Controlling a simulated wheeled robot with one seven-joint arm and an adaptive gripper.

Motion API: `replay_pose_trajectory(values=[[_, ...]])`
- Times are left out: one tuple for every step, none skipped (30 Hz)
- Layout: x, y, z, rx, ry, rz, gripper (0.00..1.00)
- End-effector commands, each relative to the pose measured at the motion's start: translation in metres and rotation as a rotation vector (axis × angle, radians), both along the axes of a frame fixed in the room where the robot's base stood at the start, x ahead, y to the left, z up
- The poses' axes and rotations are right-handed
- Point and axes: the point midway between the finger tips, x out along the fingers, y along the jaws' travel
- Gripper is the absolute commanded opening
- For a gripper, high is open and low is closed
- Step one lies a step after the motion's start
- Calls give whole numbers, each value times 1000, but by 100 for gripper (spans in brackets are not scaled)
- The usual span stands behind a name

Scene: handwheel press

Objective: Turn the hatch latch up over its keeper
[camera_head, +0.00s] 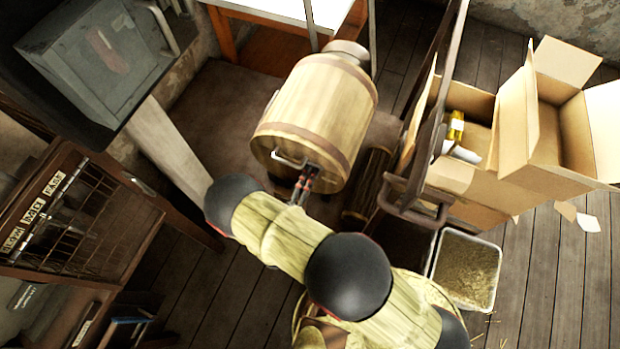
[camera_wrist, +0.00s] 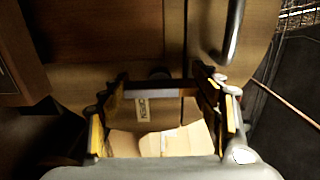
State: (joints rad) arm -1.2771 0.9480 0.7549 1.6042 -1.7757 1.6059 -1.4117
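The wooden barrel-shaped body (camera_head: 318,105), banded with darker wood, lies with its round front face toward my arm. A bent metal handle (camera_head: 288,160) stands on that face; it also shows in the wrist view (camera_wrist: 232,35). My gripper (camera_head: 307,178) is close to the face, just right of and below the handle. In the wrist view my gripper (camera_wrist: 160,80) has its fingers wide apart. The keeper cannot be made out.
A small label (camera_wrist: 142,109) sits below the bar. An open cardboard box (camera_head: 520,140) and a straw-filled bin (camera_head: 466,268) stand at right. A grey metal box (camera_head: 95,60) and a dark wooden cabinet (camera_head: 80,220) stand at left. Plank floor (camera_head: 225,305) shows between.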

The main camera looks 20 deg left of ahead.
Motion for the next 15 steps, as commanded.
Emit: replay_pose_trajectory(values=[[0,1,-1,0,3,3,65],[0,1,-1,0,3,3,67],[0,1,-1,0,3,3,69],[0,1,-1,0,3,3,71],[0,1,-1,0,3,2,72],[0,1,-1,0,2,2,75],[0,1,-1,0,2,2,76],[0,1,-1,0,2,2,78],[0,0,-1,0,2,2,80],[0,0,-1,0,2,1,82],[0,0,-1,0,2,1,82],[0,0,-1,0,2,1,82],[0,0,-1,0,2,1,82],[0,0,-1,0,2,1,82],[0,0,-1,0,1,1,82]])
